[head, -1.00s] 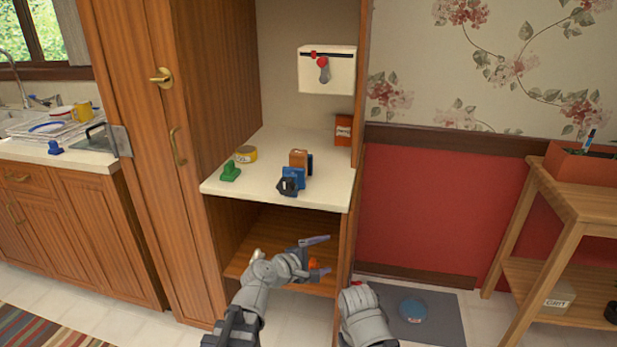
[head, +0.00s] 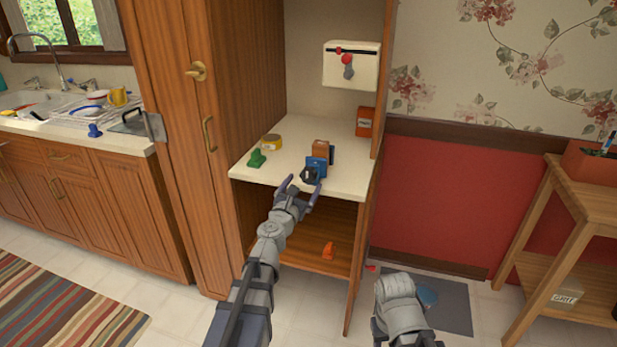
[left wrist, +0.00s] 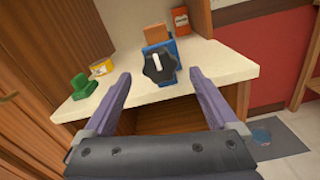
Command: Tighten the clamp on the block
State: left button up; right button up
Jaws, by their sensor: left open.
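The blue clamp (head: 317,163) stands near the front edge of the white counter, with a black lobed knob (head: 309,175) facing me. The wooden block (head: 323,149) is at the clamp, just behind it. In the left wrist view the knob (left wrist: 160,67) has a white bar mark, the clamp (left wrist: 168,48) is behind it, and the block (left wrist: 155,33) rises above. My left gripper (head: 301,188) is open and empty, just in front of the knob. Its purple fingers also show in the left wrist view (left wrist: 160,78), one to each side below the knob. My right gripper is not visible.
A green object (head: 257,158) and a yellow tin (head: 271,141) sit left on the counter (head: 340,187). An orange box (head: 365,122) stands at the back right. Cabinet walls bound both sides.

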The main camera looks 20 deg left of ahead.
aim_at(307, 178)
pick_arm(q)
jog(key=w, duration=0.5)
jog(key=shift+d, duration=0.1)
jog(key=c, duration=1.4)
jog(key=shift+o, duration=0.2)
jog(key=shift+m, duration=0.3)
